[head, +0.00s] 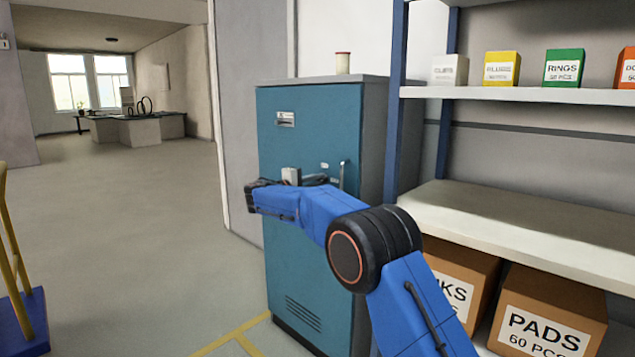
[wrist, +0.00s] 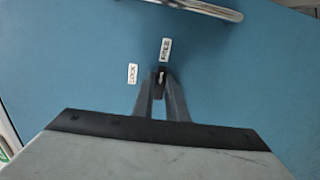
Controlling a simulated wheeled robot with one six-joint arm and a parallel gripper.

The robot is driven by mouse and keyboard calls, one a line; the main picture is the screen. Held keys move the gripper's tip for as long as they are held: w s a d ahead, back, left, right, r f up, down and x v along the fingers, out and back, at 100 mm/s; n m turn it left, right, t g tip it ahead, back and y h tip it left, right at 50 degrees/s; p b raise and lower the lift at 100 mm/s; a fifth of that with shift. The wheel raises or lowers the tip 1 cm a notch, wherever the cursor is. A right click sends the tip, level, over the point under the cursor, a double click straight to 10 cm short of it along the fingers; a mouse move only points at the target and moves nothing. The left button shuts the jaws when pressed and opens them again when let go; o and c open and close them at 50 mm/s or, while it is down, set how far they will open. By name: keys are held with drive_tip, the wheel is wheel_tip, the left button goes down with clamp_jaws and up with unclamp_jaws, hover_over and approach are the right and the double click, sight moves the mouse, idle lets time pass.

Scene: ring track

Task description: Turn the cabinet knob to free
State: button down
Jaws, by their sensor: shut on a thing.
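The teal cabinet (head: 310,120) stands upright with its door closed; its door surface (wrist: 70,60) fills the wrist view. My gripper (wrist: 162,82) is at the door, with its two fingers shut on the small dark knob (wrist: 162,75). A pale mark on the knob points roughly up toward the FREE label (wrist: 165,50). The LOCK label (wrist: 132,73) is to the left. The fingers cover much of the knob, so its exact angle is hard to tell. In the head view my arm hides the knob. The metal door handle (head: 342,176) is right of my gripper.
A shelf rack (head: 520,95) with small boxes stands right of the cabinet, with cardboard boxes (head: 545,315) below. A small spool (head: 342,63) sits on the cabinet top. A yellow-railed cart (head: 25,310) is at the left edge. The floor between is clear.

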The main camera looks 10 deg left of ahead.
drive_tip(key=shift+f+m, duration=0.1)
drive_tip(key=shift+m, duration=0.2)
idle(0.4)
drive_tip(key=c, duration=1.8)
unclamp_jaws()
drive_tip(key=shift+o, duration=0.2)
drive_tip(key=v, duration=1.7)
drive_tip(key=shift+s+a, duration=0.15)
